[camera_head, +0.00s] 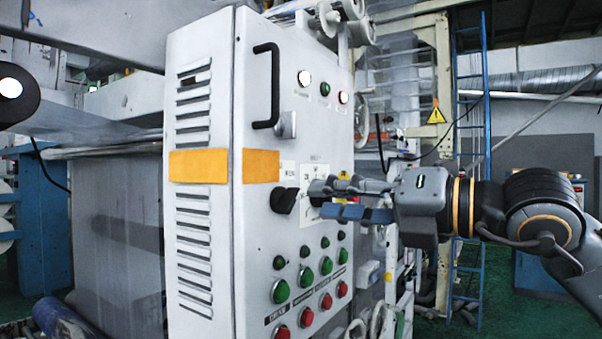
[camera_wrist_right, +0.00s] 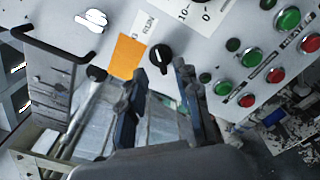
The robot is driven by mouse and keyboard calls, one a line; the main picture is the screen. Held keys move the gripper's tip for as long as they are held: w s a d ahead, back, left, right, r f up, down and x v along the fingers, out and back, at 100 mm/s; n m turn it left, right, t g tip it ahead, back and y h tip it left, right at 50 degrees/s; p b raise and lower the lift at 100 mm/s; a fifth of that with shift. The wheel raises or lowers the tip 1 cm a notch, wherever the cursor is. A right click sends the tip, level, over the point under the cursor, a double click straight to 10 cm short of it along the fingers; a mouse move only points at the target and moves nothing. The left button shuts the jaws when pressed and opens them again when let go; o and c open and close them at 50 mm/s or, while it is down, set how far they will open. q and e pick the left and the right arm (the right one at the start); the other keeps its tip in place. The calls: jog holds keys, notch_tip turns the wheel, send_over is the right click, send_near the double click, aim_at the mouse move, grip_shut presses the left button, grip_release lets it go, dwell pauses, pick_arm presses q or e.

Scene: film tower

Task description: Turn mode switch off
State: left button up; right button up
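A black rotary knob (camera_head: 284,200), which looks like the mode switch, sits on the front of the white control cabinet (camera_head: 225,60). A small white label (camera_head: 289,168) is above it. In the right wrist view the knob (camera_wrist_right: 160,56) lies ahead of and between the fingertips, beside a label that seems to read RUN (camera_wrist_right: 145,27). My right gripper (camera_head: 318,199) is just right of the knob, in front of a white dial plate (camera_head: 313,168) that it partly covers. In the right wrist view its fingers (camera_wrist_right: 158,82) are spread, with nothing between them. My left gripper is out of view.
Several green buttons (camera_head: 281,291) and red buttons (camera_head: 307,317) are below the knob. A black handle (camera_head: 267,86) and indicator lamps (camera_head: 304,78) are above. An orange strip (camera_head: 261,165) crosses the cabinet. A blue ladder (camera_head: 470,110) stands behind my right arm.

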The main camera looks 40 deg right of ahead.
aim_at(297, 197)
jog(key=p+x, duration=0.1)
jog(key=x, duration=0.1)
jog(key=p+x, duration=0.1)
jog(key=x, duration=0.1)
jog(key=shift+d+r, duration=0.1)
jog(key=shift+r, duration=0.15)
jog(key=shift+w+a+f+p, duration=0.3)
jog(key=shift+w+p, duration=0.15)
jog(key=shift+w, duration=0.15)
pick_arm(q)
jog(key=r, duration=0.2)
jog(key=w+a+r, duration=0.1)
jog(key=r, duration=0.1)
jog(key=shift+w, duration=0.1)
pick_arm(e)
jog(key=shift+r, duration=0.1)
grip_shut()
